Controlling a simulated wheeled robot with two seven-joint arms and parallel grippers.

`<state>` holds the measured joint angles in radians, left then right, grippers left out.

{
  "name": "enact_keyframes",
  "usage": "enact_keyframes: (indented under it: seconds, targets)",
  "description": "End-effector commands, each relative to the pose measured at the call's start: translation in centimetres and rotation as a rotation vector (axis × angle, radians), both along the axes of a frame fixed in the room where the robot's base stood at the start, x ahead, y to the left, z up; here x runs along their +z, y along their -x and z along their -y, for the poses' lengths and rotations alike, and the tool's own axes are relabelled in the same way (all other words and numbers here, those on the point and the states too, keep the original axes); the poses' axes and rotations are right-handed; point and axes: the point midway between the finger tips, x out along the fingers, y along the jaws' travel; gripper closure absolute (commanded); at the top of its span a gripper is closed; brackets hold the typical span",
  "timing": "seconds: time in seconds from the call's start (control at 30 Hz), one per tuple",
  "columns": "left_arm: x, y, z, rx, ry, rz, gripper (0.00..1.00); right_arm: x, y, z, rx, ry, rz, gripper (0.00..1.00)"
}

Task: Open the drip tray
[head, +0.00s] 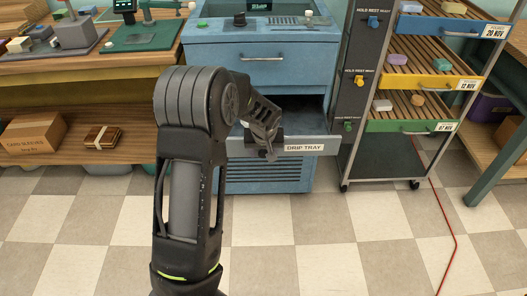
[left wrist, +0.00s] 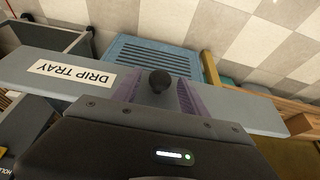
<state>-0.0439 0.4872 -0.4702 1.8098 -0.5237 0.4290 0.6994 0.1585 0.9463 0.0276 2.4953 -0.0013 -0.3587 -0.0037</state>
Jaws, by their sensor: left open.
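The drip tray's grey front (head: 330,146) bears a DRIP TRAY label and sits low on the blue cabinet (head: 270,60). It stands out from the cabinet, with a dark opening (head: 300,108) above and behind it. My left gripper (head: 266,150) is at the front, left of the label. In the left wrist view the tray front (left wrist: 245,112) runs across, its label upside down. A dark round knob (left wrist: 160,81) lies between the open fingers of my left gripper (left wrist: 157,93); I cannot tell whether they touch it. My right gripper is out of view.
A wheeled soap rack (head: 405,126) stands close to the right of the cabinet. A wooden bench (head: 150,70) with a cardboard box (head: 35,136) on its lower shelf is at left. A red cable (head: 447,215) lies on the checkered floor, which is clear in front.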

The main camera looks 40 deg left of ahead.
Motion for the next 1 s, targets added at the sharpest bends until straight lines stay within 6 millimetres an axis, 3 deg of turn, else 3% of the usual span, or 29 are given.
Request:
enact_keyframes:
  seconds: [0.17,0.6,1.0]
  targets:
    - [1.0,0.2,0.2,0.0,0.0,0.002,0.49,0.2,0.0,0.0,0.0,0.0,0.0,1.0]
    - [6.9,2.2,1.7,0.0,0.0,0.001,0.49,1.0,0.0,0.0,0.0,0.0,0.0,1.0]
    - [7.2,2.4,1.8,0.0,0.0,0.0,0.49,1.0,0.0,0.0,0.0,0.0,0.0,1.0]
